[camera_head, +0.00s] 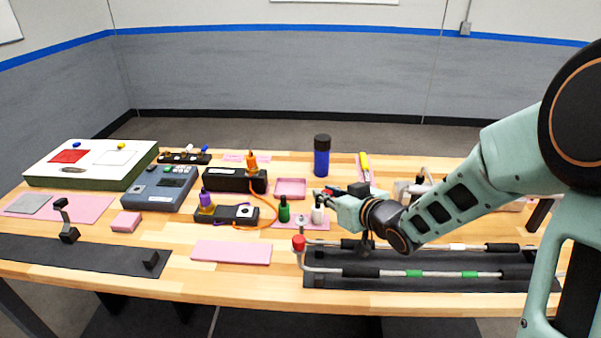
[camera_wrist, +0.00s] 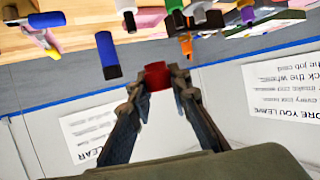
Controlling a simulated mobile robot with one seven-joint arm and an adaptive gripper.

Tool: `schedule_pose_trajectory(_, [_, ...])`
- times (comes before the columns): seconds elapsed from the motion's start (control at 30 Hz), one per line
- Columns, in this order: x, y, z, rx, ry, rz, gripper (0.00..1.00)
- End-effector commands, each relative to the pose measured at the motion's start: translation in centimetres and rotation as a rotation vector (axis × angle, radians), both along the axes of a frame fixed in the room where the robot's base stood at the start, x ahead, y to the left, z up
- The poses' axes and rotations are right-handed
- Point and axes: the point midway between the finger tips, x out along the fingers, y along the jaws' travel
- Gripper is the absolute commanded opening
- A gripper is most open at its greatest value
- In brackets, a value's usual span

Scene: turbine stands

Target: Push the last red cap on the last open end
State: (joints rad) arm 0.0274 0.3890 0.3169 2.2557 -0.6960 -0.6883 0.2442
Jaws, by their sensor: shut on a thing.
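My gripper (camera_head: 326,194) reaches in from the right and points left, above the front right of the table. In the wrist view its two fingers (camera_wrist: 158,82) are closed on a red cap (camera_wrist: 156,75). Another red cap (camera_head: 298,243) sits on the upturned left end of the front bent tube (camera_head: 325,270). Just behind it, a grey bare end (camera_head: 301,221) of the rear tube stands up, below and left of my gripper. The far tube ends are hidden by my arm.
A white bottle (camera_head: 317,213) and a green bottle (camera_head: 284,209) stand close to my gripper. A tall blue bottle (camera_head: 321,160) is behind it. Black boxes and an orange cable (camera_head: 273,205) lie to the left. A pink mat (camera_head: 231,252) is bare.

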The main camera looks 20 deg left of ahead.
Motion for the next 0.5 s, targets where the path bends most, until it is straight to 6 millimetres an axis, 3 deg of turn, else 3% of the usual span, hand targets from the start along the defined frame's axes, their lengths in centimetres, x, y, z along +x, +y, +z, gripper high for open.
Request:
schedule_pose_trajectory(0.03, [-0.8,1.5,1.2,0.001,0.001,0.049,0.00])
schedule_pose_trajectory(0.1, [-1.8,3.2,1.8,0.001,0.000,0.107,0.00])
schedule_pose_trajectory(0.2, [-2.8,4.8,2.3,0.001,0.000,0.159,0.00])
schedule_pose_trajectory(0.5, [-3.3,5.5,1.0,-0.002,0.001,0.185,0.00])
